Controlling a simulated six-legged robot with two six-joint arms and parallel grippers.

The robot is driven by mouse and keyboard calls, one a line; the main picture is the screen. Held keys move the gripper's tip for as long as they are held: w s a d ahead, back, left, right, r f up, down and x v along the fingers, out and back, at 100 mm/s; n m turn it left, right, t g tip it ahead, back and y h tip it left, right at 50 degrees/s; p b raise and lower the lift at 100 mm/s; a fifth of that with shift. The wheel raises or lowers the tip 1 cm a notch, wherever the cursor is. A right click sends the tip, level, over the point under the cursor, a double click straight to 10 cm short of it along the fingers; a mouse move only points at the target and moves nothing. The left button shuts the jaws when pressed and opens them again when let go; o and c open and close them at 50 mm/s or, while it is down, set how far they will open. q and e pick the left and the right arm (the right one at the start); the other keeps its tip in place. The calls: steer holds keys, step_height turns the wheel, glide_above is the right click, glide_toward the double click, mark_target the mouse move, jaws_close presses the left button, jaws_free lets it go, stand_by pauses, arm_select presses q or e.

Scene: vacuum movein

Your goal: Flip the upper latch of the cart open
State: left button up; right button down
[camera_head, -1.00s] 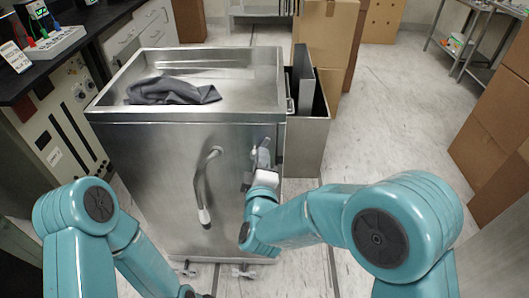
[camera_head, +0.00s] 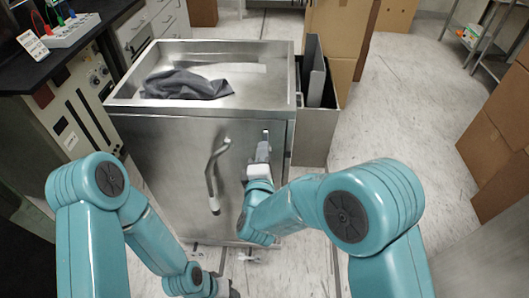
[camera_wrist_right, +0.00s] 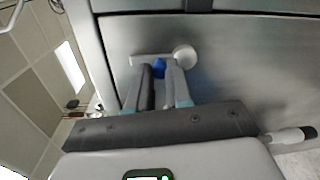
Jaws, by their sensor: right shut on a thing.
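The cart (camera_head: 165,150) is a brushed steel box with an open top, standing in front of me. Its upper latch (camera_wrist_right: 183,57) shows in the right wrist view as a pale plate with a round knob and a small blue part. My right gripper (camera_wrist_right: 160,80) is shut on the latch, with its fingers around the blue part. In the head view my right gripper (camera_head: 264,150) is at the right side of the cart's front face and hides most of the latch. My left gripper (camera_head: 228,288) is partly cut off at the bottom edge; its jaws are unclear.
A curved handle (camera_head: 213,175) sticks out of the cart's front, left of my right gripper. A dark cloth (camera_head: 187,85) lies in the cart's top. A steel bin (camera_head: 317,130) and cardboard boxes (camera_head: 340,35) stand to the right. Open floor (camera_head: 405,110) lies farther right.

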steer(key=shift+r, duration=0.15)
steer(key=c, duration=1)
jaws_free()
steer(key=shift+w, duration=0.15)
steer(key=shift+c, duration=0.2)
steer(key=shift+f, duration=0.2)
